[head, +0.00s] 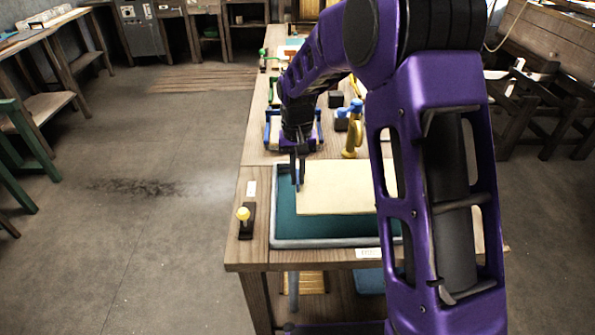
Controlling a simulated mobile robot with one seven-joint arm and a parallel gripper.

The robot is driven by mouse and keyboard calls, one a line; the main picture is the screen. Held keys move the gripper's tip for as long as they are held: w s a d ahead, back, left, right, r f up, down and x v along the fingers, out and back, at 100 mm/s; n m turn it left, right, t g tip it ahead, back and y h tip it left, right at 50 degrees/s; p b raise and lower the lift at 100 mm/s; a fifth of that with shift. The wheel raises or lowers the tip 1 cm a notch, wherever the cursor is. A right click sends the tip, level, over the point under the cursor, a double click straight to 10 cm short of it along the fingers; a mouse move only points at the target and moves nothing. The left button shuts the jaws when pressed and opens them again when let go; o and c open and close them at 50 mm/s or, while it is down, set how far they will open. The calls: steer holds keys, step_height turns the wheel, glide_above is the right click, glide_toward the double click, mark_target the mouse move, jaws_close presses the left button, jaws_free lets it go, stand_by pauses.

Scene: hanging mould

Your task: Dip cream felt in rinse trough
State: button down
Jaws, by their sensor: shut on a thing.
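The cream felt (345,187) is a flat pale sheet over the rinse trough. The rinse trough (273,241) is a grey-rimmed tray with dark teal inside, at the near end of the wooden bench. My gripper (298,183) points down and is shut on the felt's left edge. I cannot tell whether the felt touches the water. My purple arm hides the right part of the felt and of the trough.
A yellow-knobbed device (243,215) stands left of the trough on the bench (248,256). A blue frame (270,128) and a yellow stand (354,135) are behind the trough. The floor (140,240) to the left is clear.

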step_height(320, 180, down, 6)
steer(key=b, duration=0.3)
steer(key=shift+r, duration=0.2)
steer(key=shift+f, duration=3.3)
steer(key=shift+a, duration=0.1)
steer(key=shift+a, duration=1.4)
steer(key=shift+d, duration=0.15)
steer(key=shift+d, duration=1.4)
steer(key=shift+a, duration=0.15)
